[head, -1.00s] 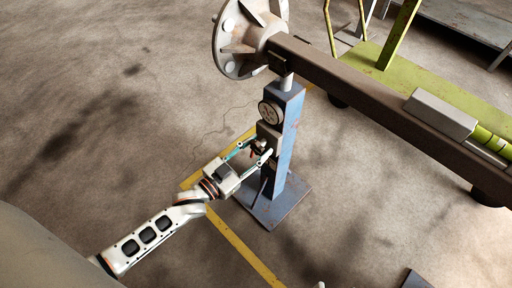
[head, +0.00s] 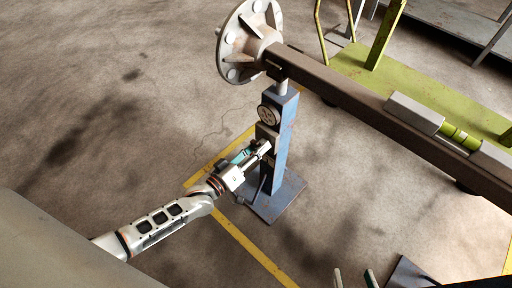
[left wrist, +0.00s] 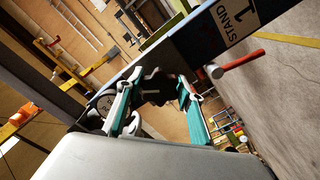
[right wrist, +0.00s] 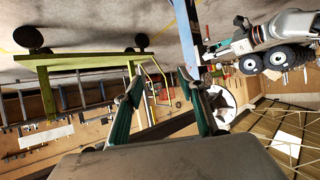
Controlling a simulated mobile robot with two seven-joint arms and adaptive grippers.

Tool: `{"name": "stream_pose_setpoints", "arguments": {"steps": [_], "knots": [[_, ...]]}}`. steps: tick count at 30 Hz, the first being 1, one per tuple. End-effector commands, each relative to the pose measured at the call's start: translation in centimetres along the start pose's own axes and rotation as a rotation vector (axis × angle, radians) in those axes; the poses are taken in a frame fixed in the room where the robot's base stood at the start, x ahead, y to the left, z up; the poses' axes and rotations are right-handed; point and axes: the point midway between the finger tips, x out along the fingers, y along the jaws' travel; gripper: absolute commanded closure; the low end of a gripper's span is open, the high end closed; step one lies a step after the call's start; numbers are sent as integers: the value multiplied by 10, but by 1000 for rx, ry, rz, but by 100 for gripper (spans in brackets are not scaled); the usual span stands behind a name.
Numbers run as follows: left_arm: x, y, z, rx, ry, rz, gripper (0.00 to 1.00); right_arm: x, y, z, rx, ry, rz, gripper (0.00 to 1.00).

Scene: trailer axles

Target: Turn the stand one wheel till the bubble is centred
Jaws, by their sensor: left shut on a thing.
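The stand one post (head: 284,146) is blue and upright on a square base plate (head: 280,203), under the axle beam. The left wrist view shows its label, STAND 1 (left wrist: 234,20). My left gripper (head: 264,148) is at the post's near face, below a round dial (head: 268,114). In the left wrist view its fingers (left wrist: 160,88) are closed around a dark part, apparently the wheel, largely hidden by the fingers. A red-handled lever (left wrist: 238,64) sticks out beside it. I cannot make out the bubble. My right gripper (head: 354,279) is open and empty at the bottom edge.
The brown axle beam (head: 360,105) runs from the round hub (head: 248,42) to the lower right. A green trolley (head: 385,78) stands behind it. A yellow line (head: 240,240) crosses the floor. The floor to the left is clear.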

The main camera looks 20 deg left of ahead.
Motion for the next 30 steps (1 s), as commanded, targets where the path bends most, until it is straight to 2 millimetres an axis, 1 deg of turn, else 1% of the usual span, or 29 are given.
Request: {"name": "stream_pose_setpoints", "arguments": {"steps": [4,12,18,30], "knots": [[0,1,0,-99,-1,0,85,0,2,0,-7,-1,3,60],[0,0,0,-217,-1,0,85,-2,3,10,-16,-23,2,60],[-1,0,1,-252,-2,-1,85,-4,3,12,-18,-28,1,60],[-1,0,2,-257,-3,-1,85,-2,3,7,-19,-18,2,60]]}}
